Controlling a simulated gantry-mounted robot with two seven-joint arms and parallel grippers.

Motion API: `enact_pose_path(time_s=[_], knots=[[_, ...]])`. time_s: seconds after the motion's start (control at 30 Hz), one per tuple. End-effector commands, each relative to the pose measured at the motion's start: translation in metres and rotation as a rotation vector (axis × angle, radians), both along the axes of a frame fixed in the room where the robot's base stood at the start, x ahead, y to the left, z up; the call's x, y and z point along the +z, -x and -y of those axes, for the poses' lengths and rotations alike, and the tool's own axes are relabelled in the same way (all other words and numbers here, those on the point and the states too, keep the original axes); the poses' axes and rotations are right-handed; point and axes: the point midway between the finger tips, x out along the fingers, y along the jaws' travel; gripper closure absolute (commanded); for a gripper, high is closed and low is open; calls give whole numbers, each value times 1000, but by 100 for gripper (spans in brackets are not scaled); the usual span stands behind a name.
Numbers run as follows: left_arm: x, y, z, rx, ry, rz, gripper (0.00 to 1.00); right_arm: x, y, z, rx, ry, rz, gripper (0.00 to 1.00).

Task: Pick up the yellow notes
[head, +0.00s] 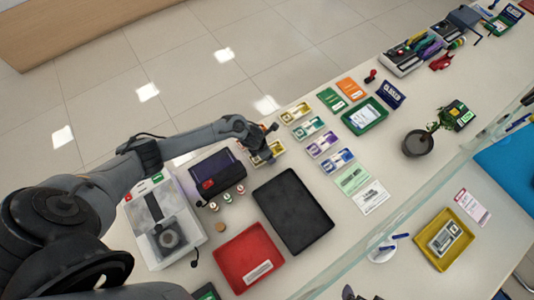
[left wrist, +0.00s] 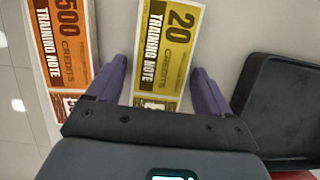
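The yellow notes (left wrist: 166,45), printed "20 CREDITS TRAINING NOTE", lie between the two purple fingers of my left gripper (left wrist: 160,66) in the left wrist view. The fingers are open, one on each side of the notes, with a visible gap on both sides. The near end of the notes is hidden by the gripper body. In the head view my left gripper (head: 262,150) is over the yellow notes (head: 276,148), covering most of them. My right gripper is not in view.
Orange 500 notes (left wrist: 66,40) lie just left of the yellow ones in the left wrist view. A black tray (head: 293,211) is close on the other side. More note bundles (head: 323,145), a dark purple machine (head: 216,174) and a red tray (head: 248,257) stand nearby.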

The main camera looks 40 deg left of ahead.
Motion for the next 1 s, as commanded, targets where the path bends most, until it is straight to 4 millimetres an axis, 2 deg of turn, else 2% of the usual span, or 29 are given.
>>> enact_pose_path(time_s=[0.03, 0.3, 0.57, 0.77, 0.87, 1.0], knots=[[0, 0, 0, 0, 0, 0, 28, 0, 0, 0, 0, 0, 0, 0], [0, 0, 0, 0, 0, 0, 69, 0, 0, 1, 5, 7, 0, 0], [1, 0, 0, 0, 0, 0, 69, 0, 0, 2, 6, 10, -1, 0], [10, -1, 0, -1, -1, 2, 69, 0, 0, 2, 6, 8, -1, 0], [20, -1, 0, -2, 0, 3, 69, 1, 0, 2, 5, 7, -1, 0], [44, -1, -1, -4, -2, 4, 69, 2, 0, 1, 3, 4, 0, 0]])
